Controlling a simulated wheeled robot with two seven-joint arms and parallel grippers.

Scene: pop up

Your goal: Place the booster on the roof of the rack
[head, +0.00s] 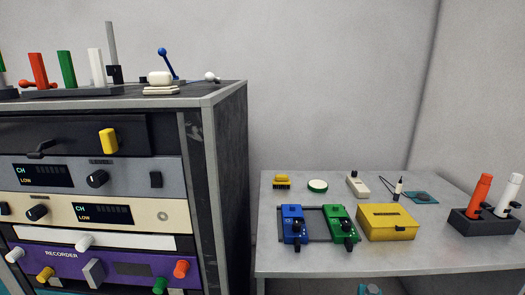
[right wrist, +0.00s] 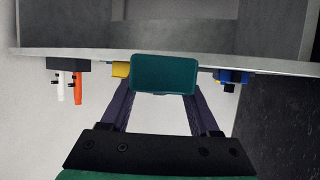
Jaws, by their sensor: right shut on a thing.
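The rack (head: 228,170) stands at the left in the head view, tall and dark-sided. Its grey roof (head: 215,92) bears several items, with a bare strip near the front right edge. A teal box (right wrist: 165,73), which I take for the booster, is between the purple fingers of my right gripper (right wrist: 163,95) in the right wrist view. That gripper is shut on it. A small teal piece (head: 369,289) with a dark knob shows at the bottom edge of the head view, seemingly the same box, below the table's front edge. My left gripper is not in view.
A grey table (head: 300,262) stands right of the rack, bearing a blue pedal (head: 293,225), a green pedal (head: 342,228), a yellow box (head: 387,222) and a dark holder (head: 480,224) with orange and white sticks. On the roof are upright coloured levers (head: 67,68) and a white block (head: 160,78).

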